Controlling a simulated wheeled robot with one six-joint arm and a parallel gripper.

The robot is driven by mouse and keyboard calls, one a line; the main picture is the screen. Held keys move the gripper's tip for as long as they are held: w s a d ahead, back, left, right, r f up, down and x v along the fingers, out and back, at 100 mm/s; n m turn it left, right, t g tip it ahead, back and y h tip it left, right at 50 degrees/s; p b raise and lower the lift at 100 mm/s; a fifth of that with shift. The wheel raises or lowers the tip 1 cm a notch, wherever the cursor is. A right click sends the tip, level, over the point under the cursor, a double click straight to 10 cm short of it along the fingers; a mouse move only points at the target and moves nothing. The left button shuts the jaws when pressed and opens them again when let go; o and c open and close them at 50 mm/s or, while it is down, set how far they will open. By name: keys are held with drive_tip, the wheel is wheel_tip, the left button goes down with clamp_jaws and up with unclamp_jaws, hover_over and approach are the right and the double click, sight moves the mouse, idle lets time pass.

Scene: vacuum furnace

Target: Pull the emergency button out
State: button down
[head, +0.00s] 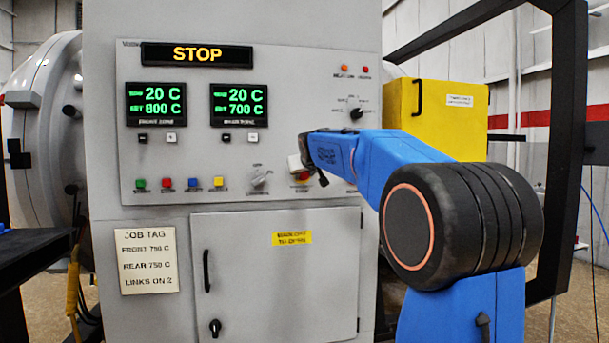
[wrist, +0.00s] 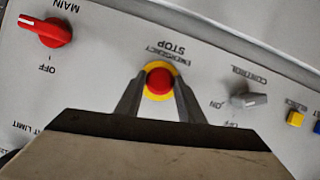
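Yellow shows between the red cap and the fingers, so I see no clear grip. How deep the fingertips reach along the button is hard to tell. In the head view a bit of the red button (head: 303,177) shows below my wrist, and the rest is hidden by my arm.
The grey control panel (head: 232,145) has a STOP display (head: 197,54) lit above two temperature readouts. A grey control switch (wrist: 249,100) sits beside the button, and a red main switch (wrist: 46,31) lies on its other side. A yellow box (head: 440,110) is behind my arm.

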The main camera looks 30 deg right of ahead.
drive_tip(key=shift+s+a, duration=0.25)
drive_tip(key=shift+s, duration=0.55)
drive_tip(key=c, duration=1.2)
unclamp_jaws()
drive_tip(key=v, duration=1.7)
drive_tip(key=shift+s, duration=0.25)
